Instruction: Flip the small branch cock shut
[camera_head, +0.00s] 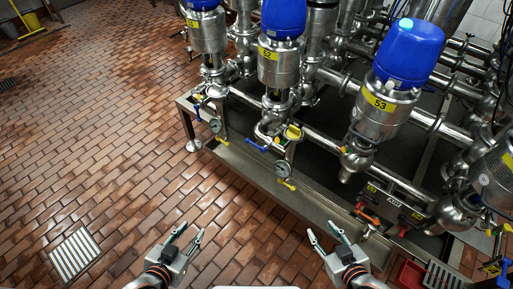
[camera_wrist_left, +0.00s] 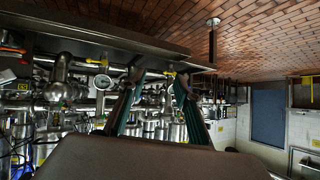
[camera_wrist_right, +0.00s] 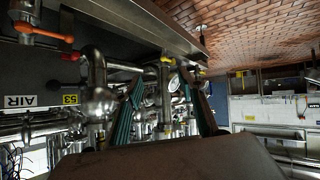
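Several small cock handles show, and I cannot tell which one is the branch cock. In the head view a yellow handle (camera_head: 286,184) sits below a round gauge (camera_head: 282,169), and a blue handle (camera_head: 257,146) is beside a yellow one (camera_head: 293,132). An orange-red handle (camera_head: 367,215) is at the lower right; an orange lever (camera_wrist_right: 45,32) shows in the right wrist view. My left gripper (camera_head: 191,235) is open and empty over the floor, in front of the pipework. My right gripper (camera_head: 322,231) is open and empty, left of the orange-red handle. Neither touches anything.
Steel valves with blue caps, including one labelled 53 (camera_head: 381,103), stand on a low steel frame (camera_head: 260,174). A red bin (camera_head: 410,274) is at the lower right. A floor drain (camera_head: 76,254) is at the left.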

